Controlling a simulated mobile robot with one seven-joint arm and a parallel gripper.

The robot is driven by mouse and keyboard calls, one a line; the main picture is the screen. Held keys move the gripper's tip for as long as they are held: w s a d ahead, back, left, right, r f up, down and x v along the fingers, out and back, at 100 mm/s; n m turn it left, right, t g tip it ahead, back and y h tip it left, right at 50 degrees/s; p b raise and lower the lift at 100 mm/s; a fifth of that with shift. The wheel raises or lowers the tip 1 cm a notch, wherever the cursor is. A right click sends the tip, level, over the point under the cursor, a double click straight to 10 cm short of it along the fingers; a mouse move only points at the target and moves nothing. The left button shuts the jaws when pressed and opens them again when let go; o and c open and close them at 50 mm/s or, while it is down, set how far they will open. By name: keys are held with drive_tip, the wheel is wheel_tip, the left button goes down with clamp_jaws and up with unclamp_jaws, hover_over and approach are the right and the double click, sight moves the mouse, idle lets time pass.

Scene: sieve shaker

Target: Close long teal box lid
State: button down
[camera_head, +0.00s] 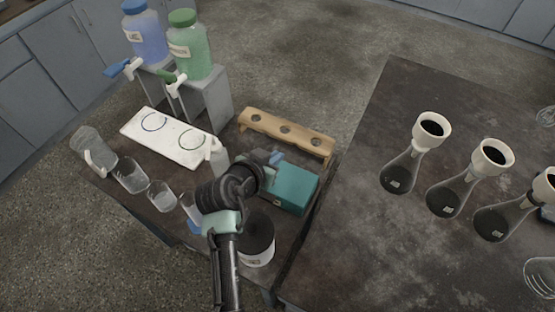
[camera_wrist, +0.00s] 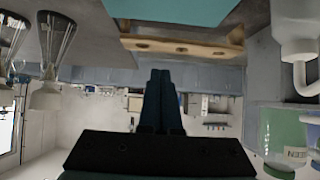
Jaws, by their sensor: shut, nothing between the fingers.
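The teal box (camera_head: 294,188) sits near the right edge of the small dark bench in the head view, partly behind my arm. A flat teal surface of it also shows at the top edge of the wrist view (camera_wrist: 172,10). I cannot tell how its lid stands. My gripper (camera_head: 274,158) is over the box's far left part in the head view; whether it touches the box is unclear. In the wrist view my gripper (camera_wrist: 160,75) has its fingers together with nothing between them.
A wooden rack (camera_head: 287,130) stands just behind the box. A dark-topped container (camera_head: 257,240) stands in front. Glass beakers (camera_head: 131,176) and a white board (camera_head: 165,138) lie left. Flasks with funnels (camera_head: 400,170) stand on the right table (camera_head: 375,115).

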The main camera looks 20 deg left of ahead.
drive_tip(key=shift+t, duration=0.4)
drive_tip(key=shift+s+a+f+b, duration=0.15)
drive_tip(key=shift+s+f+b, duration=0.65)
drive_tip(key=shift+s, duration=0.05)
drive_tip(key=shift+s+a+f+b, duration=0.15)
drive_tip(key=shift+s+f+b, duration=0.6)
drive_tip(key=shift+s+b, duration=0.1)
drive_tip(key=shift+w+f, duration=0.1)
